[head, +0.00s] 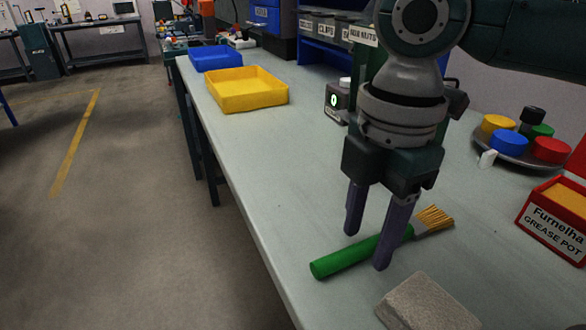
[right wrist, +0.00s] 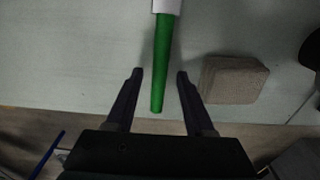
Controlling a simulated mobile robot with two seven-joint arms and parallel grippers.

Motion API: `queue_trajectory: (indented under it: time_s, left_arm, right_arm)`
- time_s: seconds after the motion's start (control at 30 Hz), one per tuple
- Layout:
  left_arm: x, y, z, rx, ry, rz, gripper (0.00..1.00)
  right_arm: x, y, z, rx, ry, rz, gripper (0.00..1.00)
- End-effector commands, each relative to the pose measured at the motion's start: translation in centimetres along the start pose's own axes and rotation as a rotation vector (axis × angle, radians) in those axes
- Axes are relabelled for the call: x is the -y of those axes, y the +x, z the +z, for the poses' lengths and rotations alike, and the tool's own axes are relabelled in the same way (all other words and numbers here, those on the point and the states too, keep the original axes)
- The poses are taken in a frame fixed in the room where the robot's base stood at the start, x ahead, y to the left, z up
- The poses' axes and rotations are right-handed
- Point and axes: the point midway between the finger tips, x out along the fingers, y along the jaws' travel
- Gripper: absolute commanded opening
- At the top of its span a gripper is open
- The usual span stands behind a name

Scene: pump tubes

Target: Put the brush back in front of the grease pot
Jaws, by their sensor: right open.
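The brush lies on the bench, with a green handle (head: 346,256) and tan bristles (head: 434,219). Its bristle end points toward the red grease pot (head: 556,222), which stands at the right edge of the head view. My right gripper (head: 368,250) is open, pointing down, with one finger on each side of the brush handle. In the right wrist view the green handle (right wrist: 161,70) lies between the open fingertips (right wrist: 160,74), with a gap on both sides. I cannot tell whether the fingertips touch the bench. My left gripper is not in view.
A grey-brown block (head: 428,304) lies close in front of the brush, and also shows in the right wrist view (right wrist: 233,80). A round tray (head: 515,156) with coloured lids stands behind the grease pot. Yellow (head: 247,91) and blue (head: 215,58) bins sit farther along the bench.

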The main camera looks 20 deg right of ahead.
Motion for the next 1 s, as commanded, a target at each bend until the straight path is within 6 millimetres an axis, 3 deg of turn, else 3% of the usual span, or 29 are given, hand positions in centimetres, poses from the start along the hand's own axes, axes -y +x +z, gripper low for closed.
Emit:
queue_trajectory:
  time_s: [0.53, 0.7, 1.0]
  left_arm:
    - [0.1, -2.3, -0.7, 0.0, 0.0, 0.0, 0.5]
    - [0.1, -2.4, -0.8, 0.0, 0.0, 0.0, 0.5]
    - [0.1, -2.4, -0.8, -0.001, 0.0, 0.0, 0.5]
  right_arm:
    - [-0.1, -10.5, 0.0, -0.001, 0.001, 0.003, 0.54]
    - [-0.1, -11.8, 0.0, -0.001, 0.001, 0.001, 0.54]
    - [0.0, -11.9, 0.0, -0.001, 0.001, 0.0, 0.54]
